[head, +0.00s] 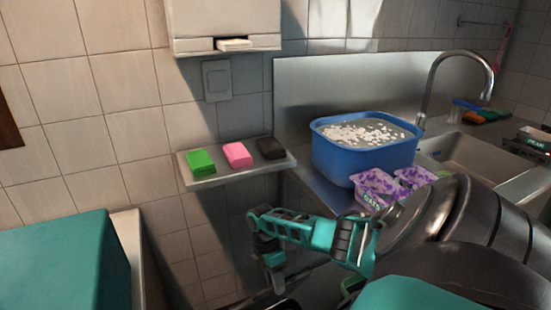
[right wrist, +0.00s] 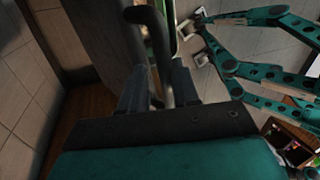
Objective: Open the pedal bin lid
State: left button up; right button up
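My right gripper (head: 262,238) reaches in from the right in the head view, below the wall shelf. Its teal linked fingers stand apart, and I see nothing held between them. Teal finger links with pale pads also show at the upper right of the right wrist view (right wrist: 196,45). No pedal bin lid can be made out. A dark curved bar (right wrist: 160,40) stands near the middle of the right wrist view; I cannot tell whether it belongs to the bin. My left gripper cannot be made out.
A wall shelf (head: 238,174) holds green, pink and dark blocks above my gripper. A blue tub (head: 345,162) with white pieces stands on the steel counter. Purple-patterned packs (head: 378,186) lie before it, near my arm. A teal box-like surface (head: 60,262) fills the lower left.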

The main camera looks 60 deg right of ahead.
jog(key=shift+o, duration=0.7)
